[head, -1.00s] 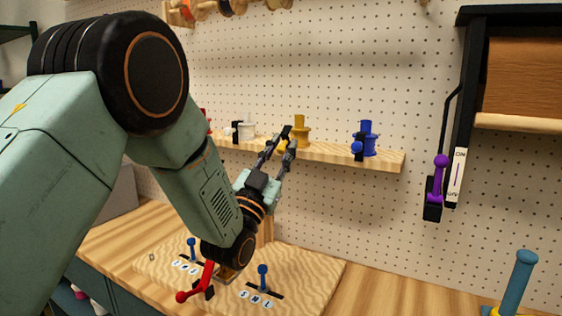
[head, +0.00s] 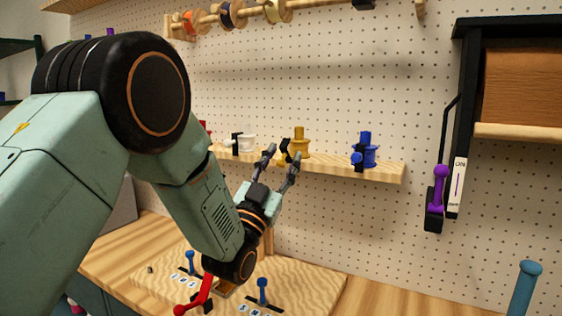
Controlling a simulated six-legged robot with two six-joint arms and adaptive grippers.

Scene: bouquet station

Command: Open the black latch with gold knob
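The gold piece (head: 300,147) stands on the wooden shelf, with dark parts near it that look like its black latch. A small gold knob (head: 284,146) shows at its left. My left gripper (head: 283,154) is in front of the shelf, its two fingers spread apart and pointing up towards the knob. The knob shows between the fingertips; I cannot tell whether they touch it. The fingers hide part of the latch, so its exact position is unclear. My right gripper is out of view.
Below are a wooden board with blue levers and a red lever (head: 190,309). A purple-handled lever (head: 439,178) is on the right.

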